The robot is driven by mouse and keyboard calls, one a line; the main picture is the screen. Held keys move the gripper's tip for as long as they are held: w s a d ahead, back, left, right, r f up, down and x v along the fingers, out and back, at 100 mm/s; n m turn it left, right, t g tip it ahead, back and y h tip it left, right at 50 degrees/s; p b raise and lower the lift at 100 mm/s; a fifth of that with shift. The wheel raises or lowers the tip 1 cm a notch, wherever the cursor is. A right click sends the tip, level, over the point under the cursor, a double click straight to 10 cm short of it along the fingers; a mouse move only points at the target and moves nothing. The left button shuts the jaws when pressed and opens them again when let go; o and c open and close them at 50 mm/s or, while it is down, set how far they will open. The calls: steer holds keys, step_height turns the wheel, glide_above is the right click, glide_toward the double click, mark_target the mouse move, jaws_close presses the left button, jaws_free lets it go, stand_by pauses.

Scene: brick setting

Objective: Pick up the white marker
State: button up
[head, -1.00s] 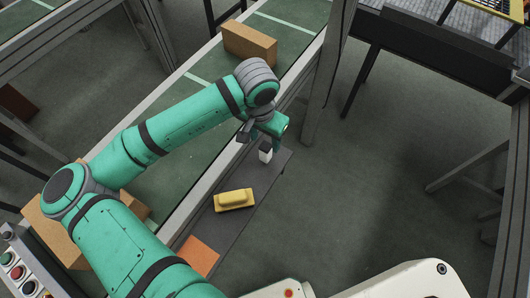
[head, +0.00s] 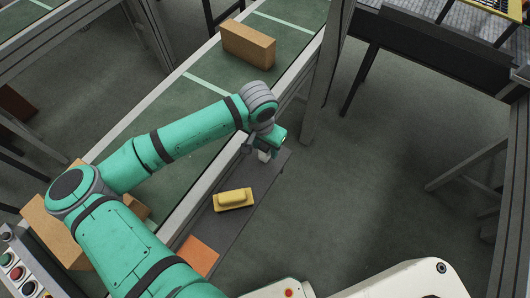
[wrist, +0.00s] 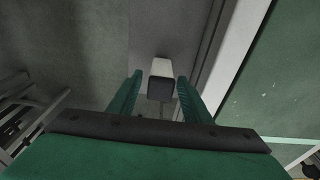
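The white marker (head: 264,156) stands upright near the far end of the narrow grey shelf (head: 252,178) beside the conveyor. In the head view my gripper mostly covers it. In the wrist view the white marker (wrist: 161,67) shows a white body and a dark end that faces the camera. My gripper (wrist: 158,83) is open, with its two green fingers on either side of the marker's dark end. Gaps show between the fingers and the marker. In the head view my gripper (head: 258,151) is right above the marker.
A yellow block-like object with a raised grip (head: 234,199) and an orange square (head: 198,255) lie on the same shelf. The green conveyor (head: 180,150) with its pale side rail runs along the left. A cardboard box (head: 248,46) stands on it. Open floor lies to the right.

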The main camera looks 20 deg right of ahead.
steer(key=c, duration=0.9)
steer(key=shift+o, duration=0.4)
steer(key=shift+r, duration=0.15)
steer(key=shift+r, duration=0.55)
steer(key=s+a+r, duration=0.8)
steer(key=s+r, duration=0.3)
steer(key=shift+s+r, duration=0.25)
steer(key=shift+r, duration=0.05)
steer(key=shift+a, duration=0.1)
